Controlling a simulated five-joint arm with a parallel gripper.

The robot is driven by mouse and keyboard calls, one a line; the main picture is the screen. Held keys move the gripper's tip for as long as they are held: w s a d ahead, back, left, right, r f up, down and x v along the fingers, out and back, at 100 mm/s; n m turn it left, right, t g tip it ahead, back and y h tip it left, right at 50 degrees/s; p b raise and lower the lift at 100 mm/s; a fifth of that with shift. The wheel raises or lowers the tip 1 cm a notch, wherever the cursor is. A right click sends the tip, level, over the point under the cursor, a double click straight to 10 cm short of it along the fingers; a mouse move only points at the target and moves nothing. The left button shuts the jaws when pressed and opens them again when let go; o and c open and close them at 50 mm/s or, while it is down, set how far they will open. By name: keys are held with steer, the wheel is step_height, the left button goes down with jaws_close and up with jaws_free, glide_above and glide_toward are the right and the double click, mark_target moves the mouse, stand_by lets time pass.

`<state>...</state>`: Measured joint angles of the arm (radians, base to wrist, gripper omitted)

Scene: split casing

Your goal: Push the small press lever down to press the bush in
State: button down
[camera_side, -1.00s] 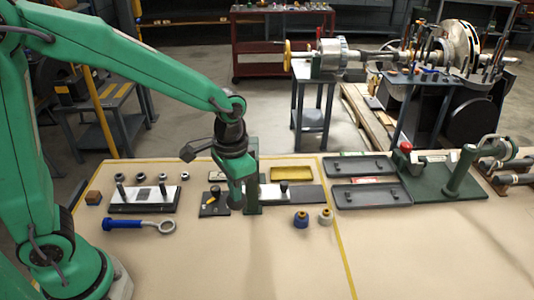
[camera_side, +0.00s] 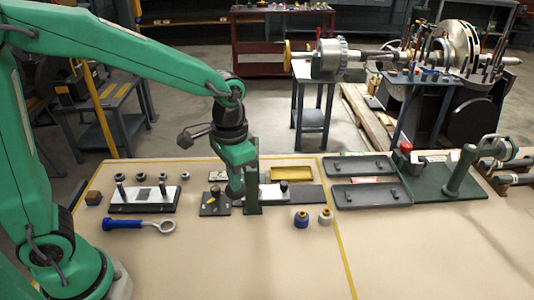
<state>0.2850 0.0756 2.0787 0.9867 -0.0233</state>
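A green upright post (camera_side: 253,182), which looks like the small press, stands near the middle of the bench. My gripper (camera_side: 236,192) points down just left of the post, its dark tips close to it. I cannot tell whether they touch it, or whether the fingers are open or shut. I cannot make out the press lever or the bush; my gripper and the post hide part of that spot. A dark plate with yellow marks (camera_side: 214,204) lies left of the post's foot.
A pegged plate (camera_side: 145,206) and a blue-handled ring tool (camera_side: 138,224) lie left. Blue (camera_side: 301,220) and cream (camera_side: 325,216) pieces stand front right. Dark trays (camera_side: 370,194) and a green stand (camera_side: 458,180) are right. The bench front is clear.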

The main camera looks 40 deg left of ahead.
step_height(320, 180, up, 8)
stand_by(1.0)
steer(key=s+a+n+t, duration=0.3)
steer(key=s+a+t, duration=0.2)
steer(key=s+a, duration=0.5)
steer(key=shift+s+r+t, duration=0.3)
steer(key=shift+s, duration=0.5)
